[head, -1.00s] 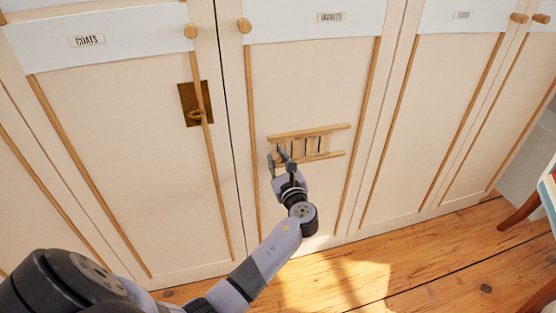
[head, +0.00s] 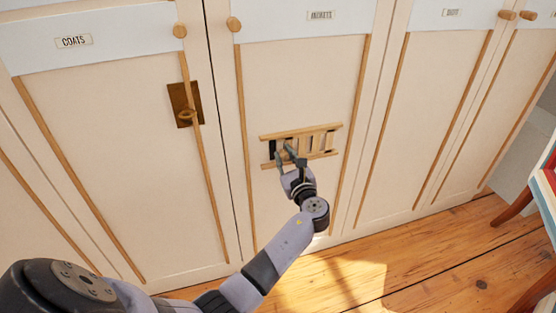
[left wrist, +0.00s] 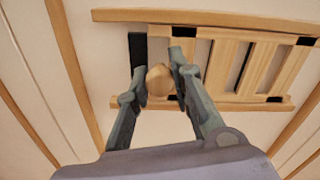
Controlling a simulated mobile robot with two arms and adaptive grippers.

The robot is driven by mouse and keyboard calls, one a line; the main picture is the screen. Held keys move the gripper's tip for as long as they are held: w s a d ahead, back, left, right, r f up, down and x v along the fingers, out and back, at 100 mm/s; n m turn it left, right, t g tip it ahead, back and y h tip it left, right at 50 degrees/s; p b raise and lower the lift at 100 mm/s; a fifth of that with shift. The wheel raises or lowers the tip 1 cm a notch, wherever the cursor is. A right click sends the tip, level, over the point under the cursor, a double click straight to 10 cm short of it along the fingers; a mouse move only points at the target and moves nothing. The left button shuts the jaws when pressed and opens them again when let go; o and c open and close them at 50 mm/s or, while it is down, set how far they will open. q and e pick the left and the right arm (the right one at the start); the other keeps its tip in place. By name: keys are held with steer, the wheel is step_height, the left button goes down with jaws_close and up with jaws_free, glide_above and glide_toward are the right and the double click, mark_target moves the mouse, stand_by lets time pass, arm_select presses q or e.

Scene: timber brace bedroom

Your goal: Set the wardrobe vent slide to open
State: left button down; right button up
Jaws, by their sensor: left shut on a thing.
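The wardrobe vent (head: 330,127) is a low wooden frame with upright slats on a cream door panel. The left wrist view shows its upper rail (left wrist: 220,18), light slats and dark gaps, with a dark gap (left wrist: 137,48) at the left end. A round wooden knob (left wrist: 159,80) shows between my fingers at the vent's left part. My left gripper (head: 286,152) is shut on this knob; it also shows in the left wrist view (left wrist: 158,66). The fingers hide part of the slats behind them. My right gripper is not in view.
The door left of the vent has a brass plate with a ring (head: 186,106) and a "COATS" label (head: 74,41). Round knobs (head: 234,24) stick out near the door tops. The wooden floor (head: 360,275) is clear below; a chair leg (head: 515,207) stands at right.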

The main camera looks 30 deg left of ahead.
arm_select(q)
steer(key=c, duration=1.4)
jaws_free()
steer(key=v, duration=1.2)
